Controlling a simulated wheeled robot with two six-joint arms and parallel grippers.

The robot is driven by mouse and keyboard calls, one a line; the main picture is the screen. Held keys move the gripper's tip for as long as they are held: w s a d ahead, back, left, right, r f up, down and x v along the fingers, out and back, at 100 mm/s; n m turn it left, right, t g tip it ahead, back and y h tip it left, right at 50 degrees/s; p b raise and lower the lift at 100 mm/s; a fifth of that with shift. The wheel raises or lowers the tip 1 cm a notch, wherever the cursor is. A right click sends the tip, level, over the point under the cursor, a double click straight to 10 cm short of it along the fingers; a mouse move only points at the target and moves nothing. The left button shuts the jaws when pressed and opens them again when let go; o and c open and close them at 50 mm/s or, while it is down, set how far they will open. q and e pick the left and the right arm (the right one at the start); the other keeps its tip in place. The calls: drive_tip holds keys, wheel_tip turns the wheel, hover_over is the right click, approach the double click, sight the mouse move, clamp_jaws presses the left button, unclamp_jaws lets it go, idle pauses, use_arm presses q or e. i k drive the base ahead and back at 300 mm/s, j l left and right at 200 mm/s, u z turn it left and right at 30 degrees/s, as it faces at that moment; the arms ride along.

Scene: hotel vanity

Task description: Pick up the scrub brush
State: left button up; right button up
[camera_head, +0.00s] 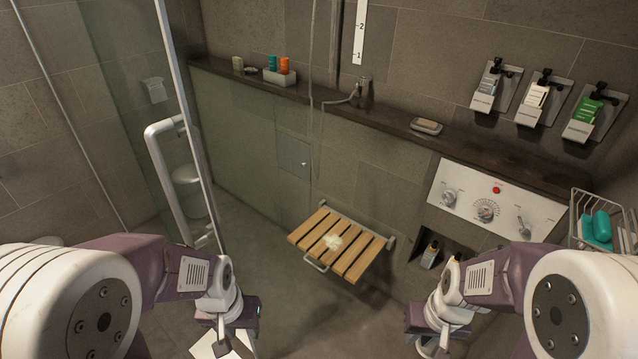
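I cannot make out the scrub brush for certain. A small tan-topped item (427,126) lies on the dark wall ledge, and it could be a brush or a soap dish. A pale, crumpled-looking item (333,241) lies on the slatted wooden seat (359,266). My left gripper (226,346) is low at the bottom edge, left of the seat. My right gripper (436,346) is at the bottom edge, right of the seat. The fingers of both are cut off or hidden, so their opening does not show. Both are well apart from these items.
A glass panel with a metal handle (160,165) stands at left. A control panel (490,203) and a wire basket (577,222) with teal items are at right. Dispensers hang above the ledge. A bottle (430,254) stands in a wall niche. A small tray (281,78) holds containers.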

sight(597, 229)
drive_tip(key=k+j+z, duration=0.1)
drive_tip(key=j, duration=0.25)
drive_tip(key=z, duration=0.4)
drive_tip(key=k+z, duration=0.15)
drive_tip(key=z, duration=0.65)
drive_tip(key=k+l+z, duration=0.1)
drive_tip(key=z, duration=0.3)
drive_tip(key=u, duration=1)
drive_tip(key=k+j, duration=0.05)
